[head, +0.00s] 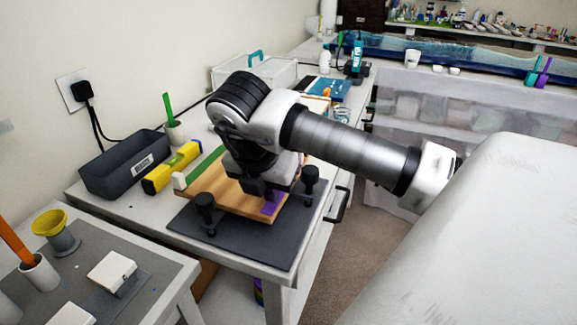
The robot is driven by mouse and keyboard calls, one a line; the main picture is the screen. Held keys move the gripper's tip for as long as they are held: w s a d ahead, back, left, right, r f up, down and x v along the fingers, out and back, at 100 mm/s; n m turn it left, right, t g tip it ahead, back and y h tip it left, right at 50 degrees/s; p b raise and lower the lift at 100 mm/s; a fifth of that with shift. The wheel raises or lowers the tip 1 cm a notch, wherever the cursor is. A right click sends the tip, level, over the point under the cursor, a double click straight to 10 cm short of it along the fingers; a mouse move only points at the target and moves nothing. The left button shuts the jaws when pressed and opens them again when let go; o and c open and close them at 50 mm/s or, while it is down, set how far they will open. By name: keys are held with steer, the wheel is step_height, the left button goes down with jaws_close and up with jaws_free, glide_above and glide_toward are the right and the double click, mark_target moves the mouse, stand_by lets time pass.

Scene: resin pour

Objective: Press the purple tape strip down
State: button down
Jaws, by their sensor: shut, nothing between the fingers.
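The purple tape strip (271,208) shows at the near right corner of a wooden board (222,195). Part of the strip is hidden behind my gripper. The board lies on a dark grey mat (240,237) on the white bench. My gripper (262,194) is shut and empty, pointing down over the board beside the strip. I cannot tell whether its fingertips touch the strip or the board.
Black clamps stand at the board's near left (206,212) and right (311,182). A yellow level (172,168), a dark grey bin (124,166) and a cup with a green stick (174,133) stand to the left. The bench's front edge is close to the mat.

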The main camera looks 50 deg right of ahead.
steer(key=shift+f, duration=0.15)
steer(key=shift+d, duration=0.1)
stand_by(0.3)
steer(key=shift+w+d+f+b, duration=0.1)
steer(key=shift+w+d+b, duration=0.1)
steer(key=shift+d+b, duration=0.25)
steer(key=shift+w+d+f+b, duration=0.1)
steer(key=shift+w+d+b, duration=0.15)
steer(key=shift+d, duration=0.35)
steer(key=shift+w+d+r, duration=0.1)
steer(key=shift+w+d, duration=0.1)
steer(key=shift+d, duration=0.25)
steer(key=shift+w+d, duration=0.15)
steer(key=shift+d, duration=0.3)
steer(key=shift+w+d+r+b, duration=0.1)
steer(key=shift+w+d+b, duration=0.25)
steer(key=shift+d, duration=0.6)
steer(key=shift+w+d+r+b, duration=0.1)
steer(key=shift+w+d, duration=0.35)
steer(key=shift+d, duration=0.5)
steer(key=shift+w+d+f, duration=0.1)
steer(key=shift+w+d, duration=0.1)
steer(key=shift+d, duration=0.3)
steer(key=shift+w+d+f, duration=0.1)
steer(key=shift+w+d, duration=0.1)
steer(key=shift+d, duration=0.25)
steer(key=shift+r, duration=0.1)
